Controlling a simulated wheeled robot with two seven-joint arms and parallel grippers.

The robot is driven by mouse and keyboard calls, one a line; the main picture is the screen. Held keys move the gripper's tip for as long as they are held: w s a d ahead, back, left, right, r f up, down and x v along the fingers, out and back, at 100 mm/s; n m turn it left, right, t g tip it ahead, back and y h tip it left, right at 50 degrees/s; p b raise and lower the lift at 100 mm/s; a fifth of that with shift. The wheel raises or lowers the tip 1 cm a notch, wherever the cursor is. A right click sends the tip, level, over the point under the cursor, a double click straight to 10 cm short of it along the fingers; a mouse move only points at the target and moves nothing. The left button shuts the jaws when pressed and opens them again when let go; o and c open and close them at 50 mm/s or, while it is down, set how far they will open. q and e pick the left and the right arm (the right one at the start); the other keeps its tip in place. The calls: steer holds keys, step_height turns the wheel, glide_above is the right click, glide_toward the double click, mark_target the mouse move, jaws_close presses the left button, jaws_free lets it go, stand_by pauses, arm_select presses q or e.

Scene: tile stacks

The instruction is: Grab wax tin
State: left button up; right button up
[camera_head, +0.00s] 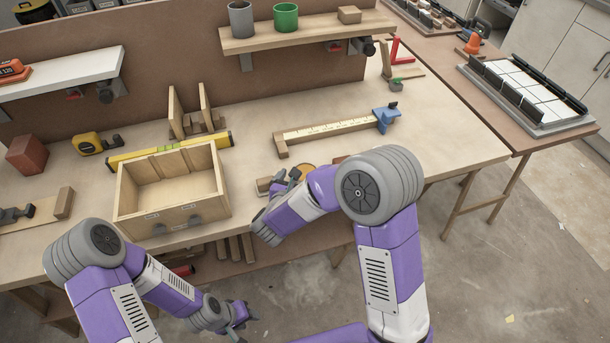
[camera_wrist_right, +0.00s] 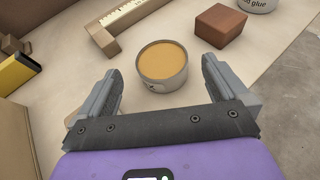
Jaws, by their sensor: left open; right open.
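The wax tin is a short round grey tin with a smooth orange-yellow top (camera_wrist_right: 162,62). It stands upright on the bench in the right wrist view, just ahead of and between the spread fingers of my right gripper (camera_wrist_right: 161,74). No contact shows. In the head view the tin (camera_head: 304,169) is partly hidden by my right arm, with my right gripper (camera_head: 280,180) open beside it. My left gripper (camera_head: 240,314) is open and empty, low in front of the bench.
A brown block (camera_wrist_right: 220,25) and a glue container (camera_wrist_right: 257,4) stand right of the tin. A wooden ruler fixture (camera_head: 330,129) lies behind it. An open wooden drawer box (camera_head: 135,203) and yellow level (camera_head: 170,149) are to the left. Bench between ruler and level is clear.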

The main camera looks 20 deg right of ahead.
mark_target(307, 169)
steer(key=shift+x, duration=0.9)
steer(key=b+x, duration=0.1)
steer(key=x, duration=0.3)
steer(key=shift+d+f+b, duration=0.1)
steer(key=shift+f+b, duration=0.3)
steer(key=shift+w+d+f, duration=0.1)
steer(key=shift+w+d, duration=0.1)
steer(key=shift+w, duration=0.2)
steer(key=c, duration=1.1)
